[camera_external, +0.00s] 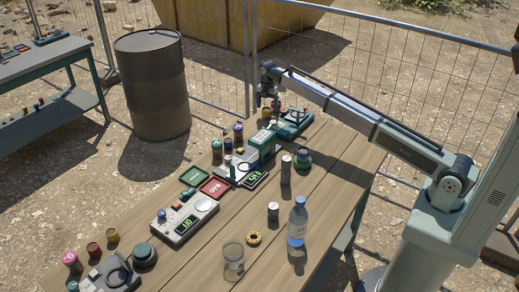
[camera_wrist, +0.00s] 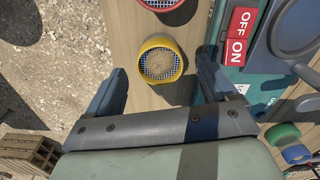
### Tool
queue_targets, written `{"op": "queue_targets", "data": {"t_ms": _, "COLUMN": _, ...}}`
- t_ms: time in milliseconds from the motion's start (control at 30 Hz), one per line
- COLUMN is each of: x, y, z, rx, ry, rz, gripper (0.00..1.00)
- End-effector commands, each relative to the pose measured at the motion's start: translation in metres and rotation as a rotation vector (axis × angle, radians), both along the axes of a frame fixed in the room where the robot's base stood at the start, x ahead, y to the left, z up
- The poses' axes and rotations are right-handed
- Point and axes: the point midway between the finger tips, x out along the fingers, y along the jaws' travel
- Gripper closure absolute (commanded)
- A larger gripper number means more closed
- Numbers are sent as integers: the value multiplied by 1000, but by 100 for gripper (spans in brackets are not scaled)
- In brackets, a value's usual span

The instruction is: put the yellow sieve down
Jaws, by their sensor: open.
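The yellow sieve (camera_wrist: 160,44) is a short round ring with a blue-white mesh. In the wrist view it sits on the wooden table near its edge, mesh facing up, between the two spread fingers with a gap on each side. My gripper (camera_wrist: 162,64) is open, and no finger is seen touching the sieve. In the external view my gripper (camera_external: 268,96) points down at the table's far end, and a small part of the yellow sieve (camera_external: 267,111) shows just below it. The arm and fingers partly hide the sieve there.
A green device (camera_wrist: 236,58) with a red ON/OFF label stands close right of my right finger. A red sieve (camera_wrist: 163,4) is just beyond the yellow one. A water bottle (camera_external: 297,224) and a clear cup (camera_external: 232,258) stand at the near end. Gravel lies beyond the table's edge.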

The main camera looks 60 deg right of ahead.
Motion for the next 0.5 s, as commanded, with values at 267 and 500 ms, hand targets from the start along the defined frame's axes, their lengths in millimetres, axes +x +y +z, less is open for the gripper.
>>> {"op": "queue_targets", "data": {"t_ms": 267, "x": 1, "y": 0, "z": 51, "rx": 0, "ry": -1, "rz": 0, "gripper": 14}}
{"op": "queue_targets", "data": {"t_ms": 500, "x": 1, "y": 0, "z": 73, "rx": 0, "ry": -1, "rz": 0, "gripper": 14}}
